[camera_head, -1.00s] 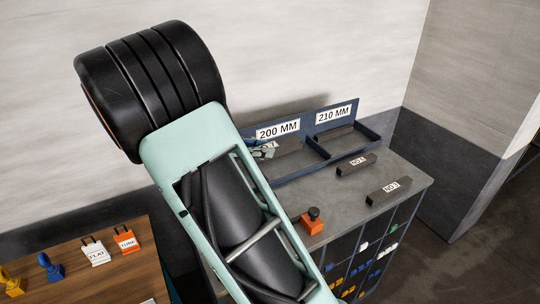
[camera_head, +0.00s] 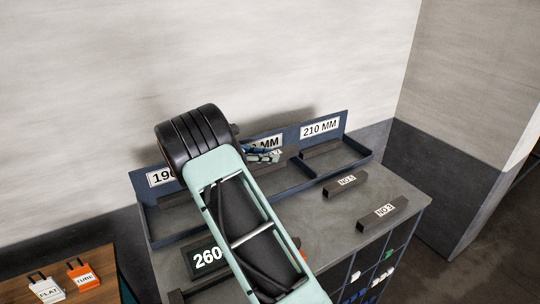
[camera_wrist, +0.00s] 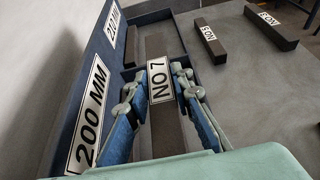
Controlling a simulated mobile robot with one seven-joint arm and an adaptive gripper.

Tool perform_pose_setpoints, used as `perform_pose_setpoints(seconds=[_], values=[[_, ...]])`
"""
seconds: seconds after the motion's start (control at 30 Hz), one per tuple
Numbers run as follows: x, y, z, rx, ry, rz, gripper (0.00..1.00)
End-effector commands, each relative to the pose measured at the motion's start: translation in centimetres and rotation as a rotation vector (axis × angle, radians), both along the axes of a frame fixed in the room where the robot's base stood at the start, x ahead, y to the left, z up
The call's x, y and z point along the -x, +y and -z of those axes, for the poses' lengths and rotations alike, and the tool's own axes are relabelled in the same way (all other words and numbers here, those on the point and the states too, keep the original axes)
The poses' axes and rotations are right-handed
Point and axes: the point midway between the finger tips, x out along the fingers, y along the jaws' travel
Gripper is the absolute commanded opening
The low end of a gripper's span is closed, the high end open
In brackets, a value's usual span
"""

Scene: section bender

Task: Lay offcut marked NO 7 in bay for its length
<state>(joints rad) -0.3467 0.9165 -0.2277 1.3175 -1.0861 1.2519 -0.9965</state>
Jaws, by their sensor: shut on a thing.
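The offcut marked NO 7 (camera_wrist: 160,82) is a dark grey bar with a white label. In the wrist view my gripper (camera_wrist: 161,92) has one finger on each side of the bar and is shut on it at the label. The bar is lengthwise along the bay with the 200 MM sign (camera_wrist: 90,117). I cannot tell whether it touches the bay floor. In the head view my gripper (camera_head: 263,154) is at the 200 MM bay, and my arm hides part of the sign and the bar.
The 210 MM bay, under its sign (camera_head: 320,128), holds a dark bar (camera_head: 322,149). Bars marked NO 5 (camera_head: 345,186) and apparently NO 3 (camera_head: 382,214) lie on the grey bench top. A 190 sign (camera_head: 161,177) and a 260 sign (camera_head: 208,258) are partly hidden by my arm.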

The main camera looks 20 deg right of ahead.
Motion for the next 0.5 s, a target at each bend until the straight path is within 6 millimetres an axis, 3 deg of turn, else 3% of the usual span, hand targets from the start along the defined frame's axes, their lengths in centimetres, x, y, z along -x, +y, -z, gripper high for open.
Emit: perform_pose_setpoints(seconds=[0.5], values=[[-0.7, -0.2, 2.8, 0.0, 0.001, -0.006, 0.0]])
